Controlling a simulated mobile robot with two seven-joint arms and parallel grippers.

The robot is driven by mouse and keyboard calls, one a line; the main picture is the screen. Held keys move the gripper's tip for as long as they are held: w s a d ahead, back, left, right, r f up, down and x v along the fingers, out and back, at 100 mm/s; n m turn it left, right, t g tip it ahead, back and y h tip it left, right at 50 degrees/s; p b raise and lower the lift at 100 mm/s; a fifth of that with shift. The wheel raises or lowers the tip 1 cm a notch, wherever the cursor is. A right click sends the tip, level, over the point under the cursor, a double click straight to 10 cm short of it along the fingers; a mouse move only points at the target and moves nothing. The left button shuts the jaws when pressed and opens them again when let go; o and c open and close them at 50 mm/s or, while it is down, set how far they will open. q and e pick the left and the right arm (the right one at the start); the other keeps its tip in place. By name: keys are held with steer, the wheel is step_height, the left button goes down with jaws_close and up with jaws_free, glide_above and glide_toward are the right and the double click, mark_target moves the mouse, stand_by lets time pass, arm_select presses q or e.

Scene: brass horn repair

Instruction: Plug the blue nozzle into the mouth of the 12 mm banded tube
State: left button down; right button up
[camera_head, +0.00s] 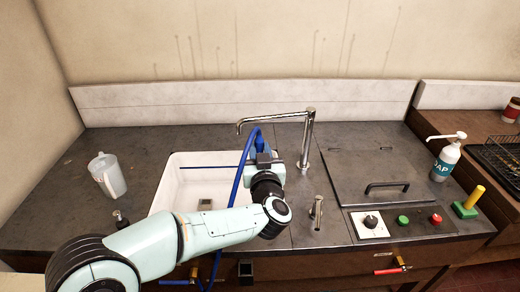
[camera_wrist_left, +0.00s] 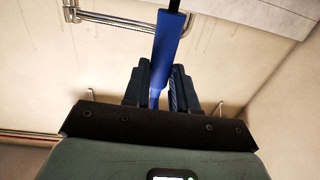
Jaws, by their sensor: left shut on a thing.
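My left gripper (camera_head: 262,155) is above the right part of the white sink, just left of the tall faucet. It is shut on the blue nozzle (camera_wrist_left: 168,38), which points away from the wrist between the fingers and ends in a thin dark tip. In the head view the blue hose (camera_head: 238,185) runs from the gripper down over the sink and past the counter front. The nozzle is mostly hidden there by the gripper. I cannot make out a 12 mm banded tube in either view. My right gripper is not in view.
The chrome faucet (camera_head: 308,135) stands close right of the gripper. A clear jug (camera_head: 107,175) is at left. A lidded hatch (camera_head: 375,177), a soap bottle (camera_head: 445,162) and a yellow peg on a green base (camera_head: 468,203) are at right. The left counter is mostly clear.

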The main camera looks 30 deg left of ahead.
arm_select(q)
step_height(320, 180, down, 4)
steer(key=shift+f+b, duration=0.1)
steer(key=shift+b, duration=1.1)
steer(key=shift+p, duration=0.5)
stand_by(0.7)
steer(key=shift+f+b, duration=1.3)
steer(key=shift+f, duration=0.5)
steer(key=c, duration=0.8)
jaws_free()
steer(key=v, duration=1.3)
steer(key=shift+s+r, duration=0.1)
steer(key=shift+s, duration=0.1)
